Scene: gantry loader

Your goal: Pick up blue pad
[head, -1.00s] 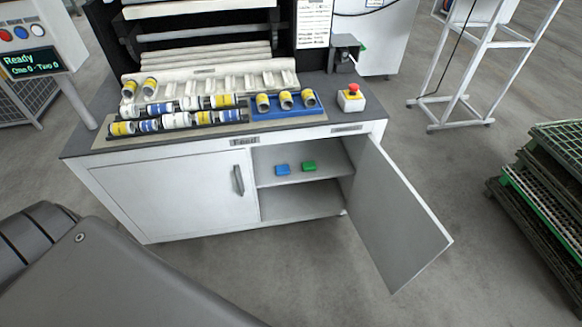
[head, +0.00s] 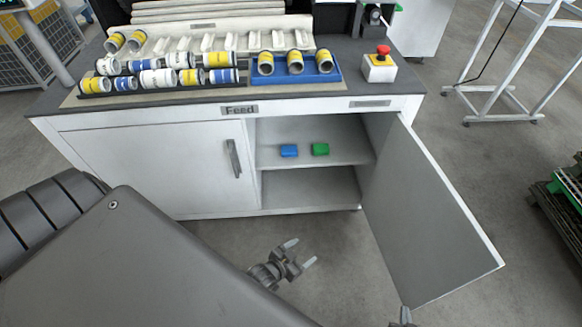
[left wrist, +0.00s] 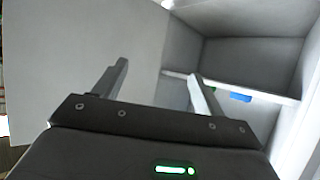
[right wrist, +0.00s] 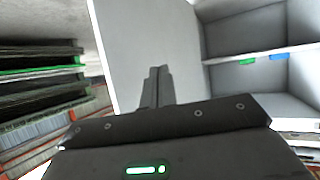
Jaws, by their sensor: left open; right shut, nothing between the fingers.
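The blue pad (head: 289,151) lies on the upper shelf inside the open right half of the cabinet, left of a green pad (head: 320,149). My left gripper (head: 300,253) is open and empty, in front of and below the cabinet opening. My right gripper (right wrist: 158,72) is shut and empty, facing the open door; in the head view only a small part of it (head: 403,317) shows at the bottom edge.
The open cabinet door (head: 430,220) swings out to the right of the opening. The left door (head: 150,165) is closed. The cabinet top holds several rolls, a blue tray (head: 330,78) and a red stop button (head: 382,52). Stacked racks (head: 565,205) stand at the right.

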